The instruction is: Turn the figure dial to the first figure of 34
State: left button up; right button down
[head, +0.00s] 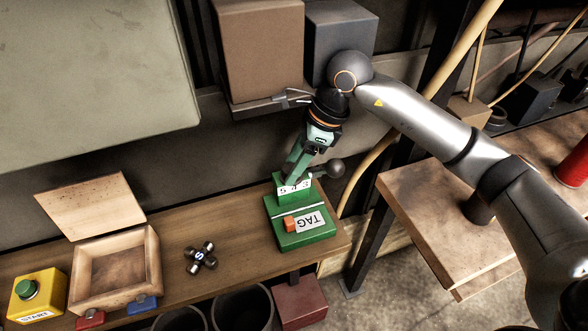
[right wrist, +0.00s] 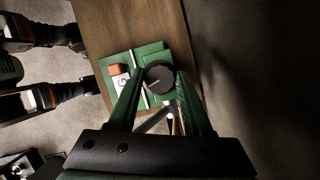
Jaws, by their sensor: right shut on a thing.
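The green tag machine (head: 305,235) stands at the right end of the wooden bench, with a white label reading TAG upside down and an orange block beside it. A white plate with upside-down figures (head: 294,187) sits on its raised back part; the figures are too small to read surely. My right gripper (head: 293,176) comes down over this back part. In the right wrist view its green fingers (right wrist: 160,82) are shut on a dark round knob (right wrist: 158,77), one finger on each side. A lever with a dark ball (head: 335,168) sticks out beside the gripper. My left gripper is not in view.
Left along the bench are a dark four-armed knob (head: 201,257), an open wooden box (head: 118,260) and a yellow START button box (head: 38,295). Dark bins (head: 243,308) stand below the front edge. A brown box (head: 260,50) is behind my gripper.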

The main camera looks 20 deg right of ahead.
jog(key=n+b, duration=0.1)
jog(key=n, duration=0.1)
jog(key=n+g+b, duration=0.1)
jog(key=n, duration=0.1)
jog(key=shift+w+f+g+b, duration=0.15)
jog(key=shift+g+b, duration=0.15)
jog(key=shift+b, duration=0.1)
jog(key=shift+n+g+b, duration=0.3)
jog(key=shift+n+b, duration=0.15)
jog(key=shift+n, duration=0.95)
jog(key=shift+c, duration=1.6)
grip_release()
jog(key=shift+g, duration=0.3)
jog(key=v, duration=1.2)
jog(key=shift+r, duration=0.4)
